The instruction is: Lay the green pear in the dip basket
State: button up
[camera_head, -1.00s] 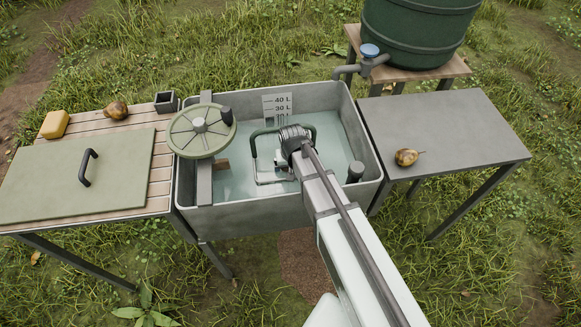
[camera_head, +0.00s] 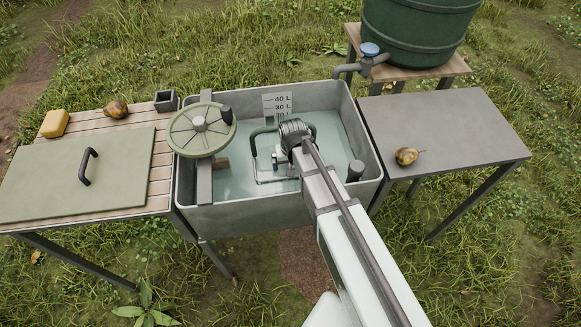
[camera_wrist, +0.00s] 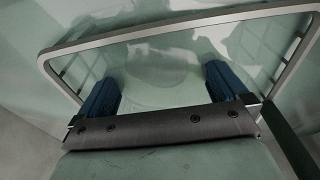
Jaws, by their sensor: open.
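The dip basket (camera_head: 254,155) stands in the water of the grey sink, its dark handle arching up and partly hidden by my arm. In the wrist view its pale metal rim (camera_wrist: 180,22) runs around and beyond my fingers. My gripper (camera_wrist: 160,85) is open over the basket, its two blue fingers wide apart with no pear seen between them. A faint round shape shows below them, too blurred to name. I cannot make out a clearly green pear. A brownish pear (camera_head: 116,109) lies on the slatted table, and a yellow-brown pear (camera_head: 406,156) on the grey side table.
The sink (camera_head: 240,215) has a handwheel (camera_head: 200,130) at its left and a level scale at the back. A lidded board (camera_head: 80,180), a yellow block (camera_head: 54,123) and a small dark box (camera_head: 166,101) are on the left table. The right table (camera_head: 450,135) is mostly clear.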

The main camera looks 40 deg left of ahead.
notch_tip(320, 180, up, 11)
jog(key=s, duration=0.1)
jog(key=shift+d+f, duration=0.2)
jog(key=shift+d, duration=0.25)
